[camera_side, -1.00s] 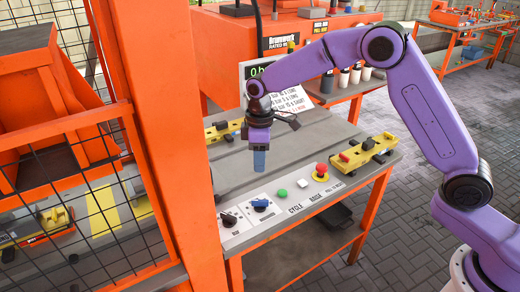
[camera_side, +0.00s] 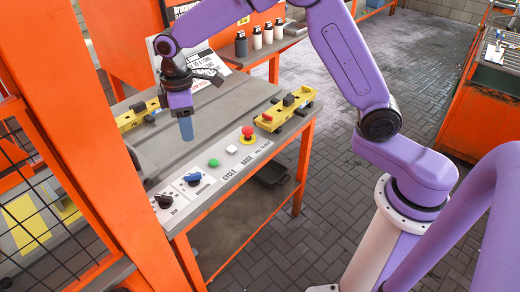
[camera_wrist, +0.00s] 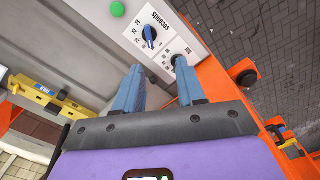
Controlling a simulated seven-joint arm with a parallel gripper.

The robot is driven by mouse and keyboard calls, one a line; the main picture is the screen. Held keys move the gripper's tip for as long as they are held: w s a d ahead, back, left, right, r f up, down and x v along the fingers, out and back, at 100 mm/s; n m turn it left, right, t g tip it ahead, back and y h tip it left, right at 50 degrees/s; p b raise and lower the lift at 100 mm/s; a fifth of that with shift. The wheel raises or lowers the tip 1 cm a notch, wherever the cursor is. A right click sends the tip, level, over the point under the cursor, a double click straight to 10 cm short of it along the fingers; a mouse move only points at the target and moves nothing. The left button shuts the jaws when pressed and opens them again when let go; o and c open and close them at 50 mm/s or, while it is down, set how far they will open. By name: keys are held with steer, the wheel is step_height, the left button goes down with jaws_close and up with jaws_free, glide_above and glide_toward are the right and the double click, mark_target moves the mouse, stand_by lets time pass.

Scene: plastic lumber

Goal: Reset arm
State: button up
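My gripper (camera_side: 186,130) hangs pointing down above the grey bench top (camera_side: 225,108), behind the control panel (camera_side: 232,172). In the wrist view its two blue fingers (camera_wrist: 160,80) stand apart with nothing between them. The panel carries a black knob (camera_side: 163,201), a blue knob (camera_side: 193,179), a green button (camera_side: 213,163), a white button (camera_side: 231,149) and a red stop button (camera_side: 248,131) on a yellow base. The blue knob (camera_wrist: 150,36) and part of the green button (camera_wrist: 117,8) also show in the wrist view. The fingers touch none of them in the side view.
Yellow fixtures stand on the bench at right (camera_side: 284,112) and left (camera_side: 131,118). An orange post (camera_side: 85,150) and mesh guard (camera_side: 45,235) rise at left. Several bottles (camera_side: 257,38) stand behind. Another orange bench (camera_side: 488,95) is at far right.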

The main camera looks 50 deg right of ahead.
steer(key=s+d+r, duration=0.2)
steer(key=s, duration=0.7)
steer(key=s+d+r, duration=0.2)
steer(key=s, duration=0.7)
steer(key=s+d, duration=0.4)
steer(key=s, duration=0.3)
steer(key=s+d+f+n, duration=0.1)
steer(key=s+d, duration=0.4)
steer(key=s, duration=0.3)
steer(key=shift+s+d+n, duration=0.15)
steer(key=shift+s+n, duration=0.1)
steer(key=shift+n, duration=0.05)
